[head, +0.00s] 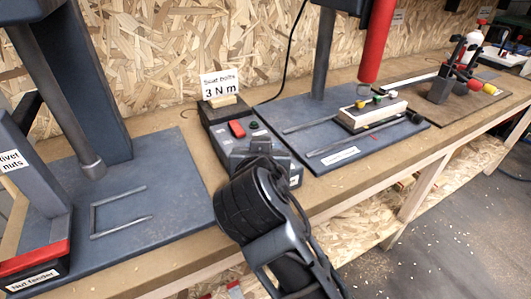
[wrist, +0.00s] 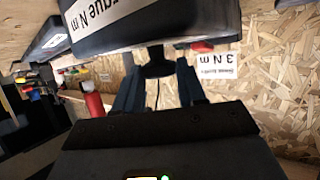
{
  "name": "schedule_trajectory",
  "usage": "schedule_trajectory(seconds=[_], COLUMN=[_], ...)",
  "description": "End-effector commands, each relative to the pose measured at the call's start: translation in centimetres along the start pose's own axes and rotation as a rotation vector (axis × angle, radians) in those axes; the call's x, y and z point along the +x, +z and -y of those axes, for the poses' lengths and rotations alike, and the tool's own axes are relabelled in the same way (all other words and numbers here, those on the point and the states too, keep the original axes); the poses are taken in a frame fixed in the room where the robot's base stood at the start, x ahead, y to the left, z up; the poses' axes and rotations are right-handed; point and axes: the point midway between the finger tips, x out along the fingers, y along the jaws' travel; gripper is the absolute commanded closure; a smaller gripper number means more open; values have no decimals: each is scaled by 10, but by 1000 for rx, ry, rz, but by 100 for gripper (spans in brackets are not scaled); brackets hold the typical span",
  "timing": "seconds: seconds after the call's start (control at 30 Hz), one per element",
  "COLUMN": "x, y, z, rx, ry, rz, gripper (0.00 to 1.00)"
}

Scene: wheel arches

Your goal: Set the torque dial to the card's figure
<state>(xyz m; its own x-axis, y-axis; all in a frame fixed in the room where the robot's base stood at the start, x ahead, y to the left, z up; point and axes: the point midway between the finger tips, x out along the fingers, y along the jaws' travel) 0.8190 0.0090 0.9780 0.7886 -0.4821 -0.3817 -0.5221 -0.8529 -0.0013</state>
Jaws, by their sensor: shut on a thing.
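The card (head: 221,84) stands at the back of the dark torque box (head: 234,139) and reads "Seat bolts 3 N m". It also shows upside down in the wrist view (wrist: 217,66). The box's "Torque N m" label (wrist: 98,17) shows in part there. My gripper (head: 262,156) is over the front of the box, and its wrist hides the dial in the head view. In the wrist view my two fingers (wrist: 158,82) are shut on the dark torque dial (wrist: 157,62), one on each side. The dial's pointer and scale cannot be read.
A chipboard wall closes off the back.

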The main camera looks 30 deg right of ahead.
Motion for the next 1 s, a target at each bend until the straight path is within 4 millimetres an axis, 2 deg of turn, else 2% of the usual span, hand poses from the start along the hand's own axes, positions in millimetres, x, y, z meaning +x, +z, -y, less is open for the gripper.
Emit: schedule_trajectory(seconds=[0.43, 1.0], x=[1, 1], y=[0, 0], z=[4, 4], rx=[91, 106], ry=[224, 260], rz=[0, 2], gripper=[90, 90])
